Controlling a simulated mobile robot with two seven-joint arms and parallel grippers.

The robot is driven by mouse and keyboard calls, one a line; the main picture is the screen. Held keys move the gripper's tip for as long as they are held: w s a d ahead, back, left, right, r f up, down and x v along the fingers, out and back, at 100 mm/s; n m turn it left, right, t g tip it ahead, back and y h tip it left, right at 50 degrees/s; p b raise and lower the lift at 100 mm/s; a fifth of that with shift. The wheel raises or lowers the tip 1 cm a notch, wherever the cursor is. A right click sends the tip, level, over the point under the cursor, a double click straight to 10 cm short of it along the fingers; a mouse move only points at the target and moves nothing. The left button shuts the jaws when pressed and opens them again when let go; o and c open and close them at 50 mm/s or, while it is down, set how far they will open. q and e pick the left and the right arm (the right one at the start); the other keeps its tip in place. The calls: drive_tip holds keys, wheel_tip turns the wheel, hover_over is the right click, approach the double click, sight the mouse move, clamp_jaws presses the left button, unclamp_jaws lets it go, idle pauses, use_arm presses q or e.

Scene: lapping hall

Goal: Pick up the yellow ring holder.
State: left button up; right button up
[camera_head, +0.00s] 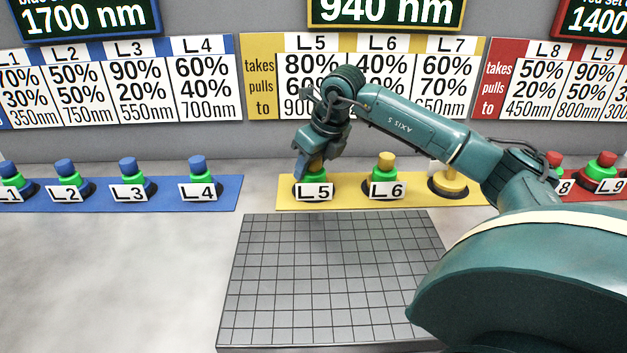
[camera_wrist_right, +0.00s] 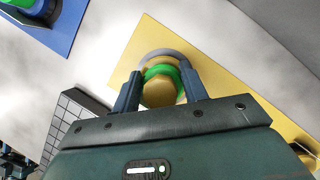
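Three yellow holders stand on the yellow mat (camera_head: 350,197) in the head view. The holder at L5 (camera_head: 317,174) has a green band and is partly covered by my right gripper (camera_head: 308,170), which points down at it. In the right wrist view the yellow top of that holder (camera_wrist_right: 158,92) lies between the two fingers of my right gripper (camera_wrist_right: 160,90), with the green band around it. The fingers stand apart on either side and do not look closed on it. The L6 holder (camera_head: 386,162) also has a green band. The third yellow holder (camera_head: 450,182) shows no green. My left gripper is not in the head view.
A dark gridded plate (camera_head: 330,290) lies in front of the yellow mat. A blue mat (camera_head: 222,192) with blue holders is at left; red holders (camera_head: 603,160) are at right. Signs stand behind. The grey surface left of the plate is clear.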

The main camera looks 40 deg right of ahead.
clamp_jaws()
drive_tip(key=shift+r, duration=0.15)
